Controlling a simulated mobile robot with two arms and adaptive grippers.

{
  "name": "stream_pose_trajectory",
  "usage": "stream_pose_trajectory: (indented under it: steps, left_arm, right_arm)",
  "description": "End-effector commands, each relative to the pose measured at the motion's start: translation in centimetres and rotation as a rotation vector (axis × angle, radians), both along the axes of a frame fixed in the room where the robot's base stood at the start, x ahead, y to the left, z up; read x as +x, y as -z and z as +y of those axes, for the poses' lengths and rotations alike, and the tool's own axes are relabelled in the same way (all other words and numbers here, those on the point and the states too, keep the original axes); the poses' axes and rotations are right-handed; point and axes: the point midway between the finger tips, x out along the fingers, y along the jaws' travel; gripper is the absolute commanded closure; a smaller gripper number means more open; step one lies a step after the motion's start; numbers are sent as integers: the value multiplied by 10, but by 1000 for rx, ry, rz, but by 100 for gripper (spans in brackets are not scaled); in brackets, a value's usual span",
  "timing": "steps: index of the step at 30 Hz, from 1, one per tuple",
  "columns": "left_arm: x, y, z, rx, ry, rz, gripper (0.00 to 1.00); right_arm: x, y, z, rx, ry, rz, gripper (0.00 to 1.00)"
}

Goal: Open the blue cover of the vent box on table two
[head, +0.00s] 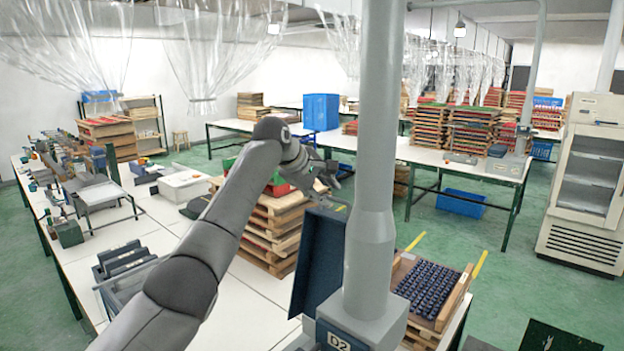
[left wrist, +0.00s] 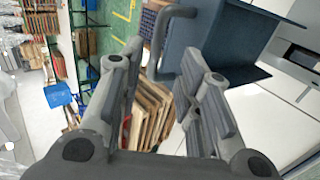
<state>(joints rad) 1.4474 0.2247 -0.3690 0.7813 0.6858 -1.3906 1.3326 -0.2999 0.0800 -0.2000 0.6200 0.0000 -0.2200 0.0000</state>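The dark blue cover (head: 318,255) stands raised and near upright beside the grey pipe in the head view. In the left wrist view, the blue cover (left wrist: 232,50) fills the upper right, with a grey bar handle (left wrist: 160,38) on its near side. The vent box (head: 335,338), marked D2, is mostly hidden behind the pipe's base. My left gripper (head: 328,178) is above the cover's top edge. In the left wrist view, my left gripper (left wrist: 162,52) has its fingers apart and holds nothing; the handle appears near the fingertips. Whether they touch is unclear. My right gripper is not in view.
The thick grey pipe (head: 370,190) rises right of the cover. Stacked wooden trays (head: 275,225) stand behind it. A wooden tray of dark small parts (head: 430,288) lies to the right. Dark bins (head: 125,262) sit at the left, and bare white tabletop (head: 245,305) lies between.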

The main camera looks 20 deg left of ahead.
Motion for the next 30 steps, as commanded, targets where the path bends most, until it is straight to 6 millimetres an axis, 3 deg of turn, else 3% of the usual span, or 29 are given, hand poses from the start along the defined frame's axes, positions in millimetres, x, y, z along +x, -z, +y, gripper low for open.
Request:
stream_pose_trajectory:
  steps: [12,30]
  left_arm:
    - [-36,-38,15,0,0,-1,68]
    - [-38,-40,16,0,0,1,68]
  right_arm:
    - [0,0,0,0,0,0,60]
    - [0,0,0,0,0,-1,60]
